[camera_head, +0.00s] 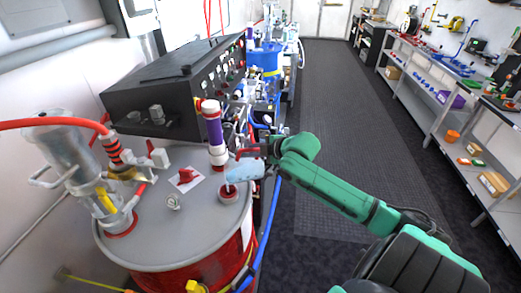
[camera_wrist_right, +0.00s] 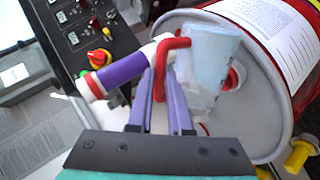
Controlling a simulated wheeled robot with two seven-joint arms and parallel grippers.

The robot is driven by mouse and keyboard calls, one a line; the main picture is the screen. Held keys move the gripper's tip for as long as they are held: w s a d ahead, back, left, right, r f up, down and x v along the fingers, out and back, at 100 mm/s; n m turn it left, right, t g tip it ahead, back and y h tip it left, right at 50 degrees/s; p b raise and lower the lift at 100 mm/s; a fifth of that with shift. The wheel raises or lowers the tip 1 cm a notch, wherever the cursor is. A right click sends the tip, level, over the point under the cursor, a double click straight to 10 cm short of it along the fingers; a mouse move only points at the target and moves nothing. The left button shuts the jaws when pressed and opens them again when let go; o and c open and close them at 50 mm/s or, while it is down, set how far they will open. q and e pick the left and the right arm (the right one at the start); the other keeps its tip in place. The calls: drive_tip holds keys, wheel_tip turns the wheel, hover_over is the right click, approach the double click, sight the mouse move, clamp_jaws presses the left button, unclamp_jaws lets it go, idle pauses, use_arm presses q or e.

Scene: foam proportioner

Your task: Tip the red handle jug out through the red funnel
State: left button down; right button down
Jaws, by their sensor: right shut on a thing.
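The pale blue, translucent jug (camera_head: 245,169) is tipped far over, its mouth end low and to the left, just above the red funnel (camera_head: 229,194) on the drum lid. A thin pale streak shows between the jug's mouth and the funnel; I cannot tell whether it is liquid. My right gripper (camera_head: 264,151) is shut on the jug's red handle. In the right wrist view the jug (camera_wrist_right: 212,58) lies beyond the fingers (camera_wrist_right: 161,92), with the red handle (camera_wrist_right: 158,72) between them. The funnel (camera_wrist_right: 236,77) is partly hidden behind the jug there. My left gripper is not in view.
The funnel is set in the grey lid (camera_head: 160,238) of a red drum. A purple, white and red upright pipe (camera_head: 213,128) stands close behind the jug. A metal pump (camera_head: 85,165) with a red hose is at left. A black control box (camera_head: 180,85) stands behind.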

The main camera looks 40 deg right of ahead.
drive_tip(key=shift+w+a+r+n+h, duration=0.1)
drive_tip(key=shift+a+r+n+h, duration=0.2)
drive_tip(key=shift+a+r+h, duration=0.25)
drive_tip(key=shift+w+a+r+n+h, duration=0.1)
drive_tip(key=shift+a+r+n+h, duration=0.2)
drive_tip(key=shift+a, duration=0.4)
drive_tip(key=shift+w+a+r+n+g+h, duration=0.1)
drive_tip(key=shift+a+r+n+h, duration=0.15)
drive_tip(key=shift+a, duration=0.3)
drive_tip(key=shift+w+a+r+n+g+h, duration=0.1)
drive_tip(key=shift+a+r+n+h, duration=0.15)
drive_tip(key=shift+a, duration=0.3)
drive_tip(key=shift+a+r+n+g+h, duration=0.1)
drive_tip(key=shift+a+r+n+h, duration=0.15)
drive_tip(key=shift+a, duration=0.3)
drive_tip(key=shift+f, duration=0.1)
